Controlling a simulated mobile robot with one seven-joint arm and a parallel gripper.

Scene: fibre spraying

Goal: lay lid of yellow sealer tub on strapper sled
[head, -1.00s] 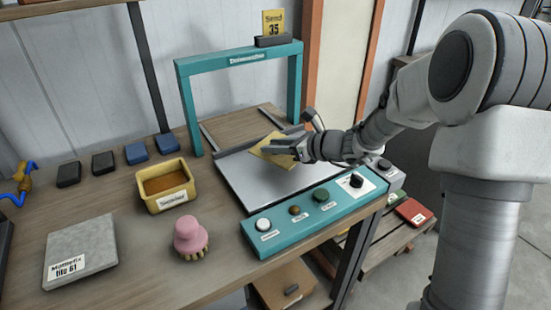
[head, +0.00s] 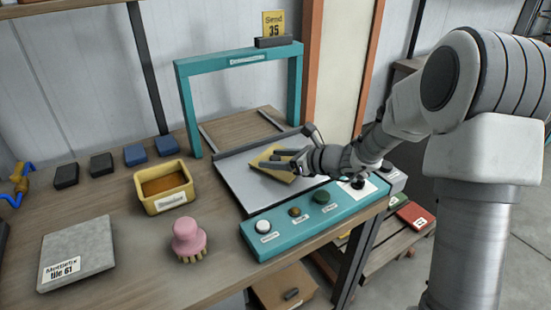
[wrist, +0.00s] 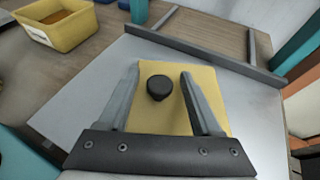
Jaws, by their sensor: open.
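The yellow lid (head: 268,160) lies on the grey metal sled (head: 236,182) in front of the teal strapper arch (head: 181,100). In the wrist view the lid (wrist: 163,118) has a black round knob (wrist: 160,88) on top. My gripper (head: 280,160) is open over the lid, and in the wrist view its two fingers (wrist: 158,88) stand on either side of the knob, apart from it. The yellow open tub (head: 165,187), with brown contents and a white label, stands on the wooden bench to the left; its corner shows in the wrist view (wrist: 70,38).
A teal control panel (head: 290,232) with several knobs runs along the sled's front. A pink brush (head: 187,238) and a grey tile (head: 78,255) lie on the bench at left. Dark and blue blocks (head: 135,155) line the back. A dark bar (wrist: 200,58) crosses the sled's far edge.

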